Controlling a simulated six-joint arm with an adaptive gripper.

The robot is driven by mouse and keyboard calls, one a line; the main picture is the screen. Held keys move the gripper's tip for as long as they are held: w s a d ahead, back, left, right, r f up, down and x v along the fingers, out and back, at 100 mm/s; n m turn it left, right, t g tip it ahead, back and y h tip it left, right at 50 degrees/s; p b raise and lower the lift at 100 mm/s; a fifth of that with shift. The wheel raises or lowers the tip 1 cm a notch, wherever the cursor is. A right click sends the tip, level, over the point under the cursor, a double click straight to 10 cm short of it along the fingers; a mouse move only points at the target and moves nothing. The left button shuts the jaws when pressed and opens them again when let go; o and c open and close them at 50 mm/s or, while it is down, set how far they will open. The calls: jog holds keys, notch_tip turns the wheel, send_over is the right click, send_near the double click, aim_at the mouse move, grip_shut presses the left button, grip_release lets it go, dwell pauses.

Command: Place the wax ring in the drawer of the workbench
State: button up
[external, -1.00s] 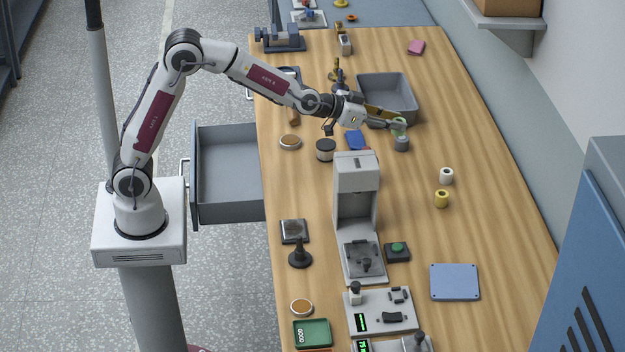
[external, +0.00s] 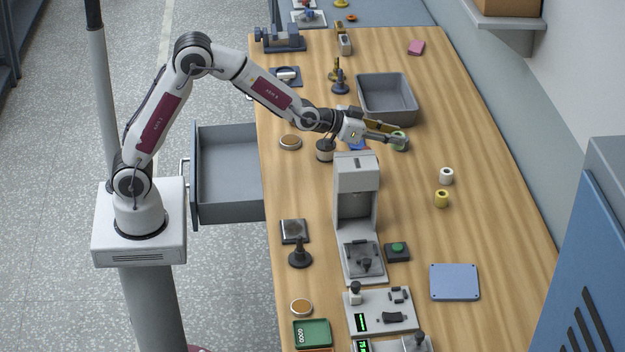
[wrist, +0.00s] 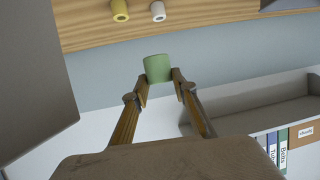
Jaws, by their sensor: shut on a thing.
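My gripper (external: 399,140) is shut on a green bobbin (wrist: 158,68), which sits between the two fingertips in the wrist view. In the external view it is over the bench, in front of the grey bin. The workbench drawer (external: 228,165) is pulled open on the left side and looks empty. I cannot tell for certain which thing is the wax ring. A round tan-topped disc (external: 290,142) lies on the bench near the drawer, and a similar disc (external: 301,307) lies near the front. Both are away from my gripper.
A grey bin (external: 387,97) stands behind my gripper. A tall grey machine (external: 356,190) stands just in front of the arm. A white bobbin (external: 446,176) and a yellow bobbin (external: 441,198) stand to the right. A dark-bodied jar (external: 325,151) is under the arm. The bench's right side is mostly clear.

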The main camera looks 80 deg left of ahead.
notch_tip(320, 180, down, 13)
jog(key=shift+r, duration=0.15)
dwell(0.4)
jog(key=shift+f, duration=1.95)
jog(key=shift+f, duration=0.2)
jog(key=o, duration=0.7)
jog(key=shift+c, duration=0.2)
jog(key=shift+r, duration=0.15)
jog(key=shift+s+r, duration=0.1)
jog(key=shift+v, duration=5.9)
